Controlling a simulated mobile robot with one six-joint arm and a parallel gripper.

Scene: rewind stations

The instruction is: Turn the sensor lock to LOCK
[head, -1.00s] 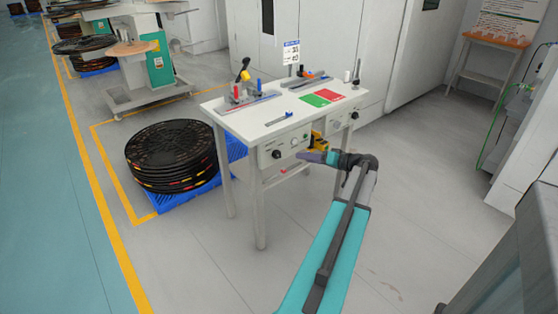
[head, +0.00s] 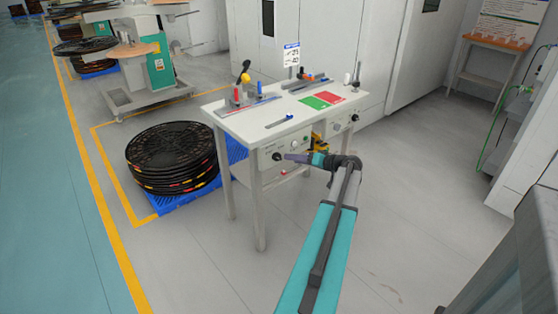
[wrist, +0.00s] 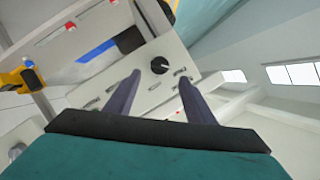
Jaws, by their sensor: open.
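The worktable's front panel (head: 268,167) carries a black round knob (head: 277,156) at its left end, which I take to be the sensor lock. The knob also shows in the wrist view (wrist: 159,65), with a pale pointer mark on it. Its lettering is too small to read. My gripper (head: 286,157) is just in front of the knob, pointing at it. In the wrist view my gripper (wrist: 159,77) is open and empty, with the knob appearing between and slightly beyond the two fingertips. I cannot tell whether the fingers touch it.
The white tabletop (head: 245,122) holds fixtures, a blue-marked rail, and a green pad (head: 314,103) beside a red one (head: 331,97). A yellow device (head: 318,142) sits under the table. Black reels (head: 172,150) are stacked on a blue pallet at left.

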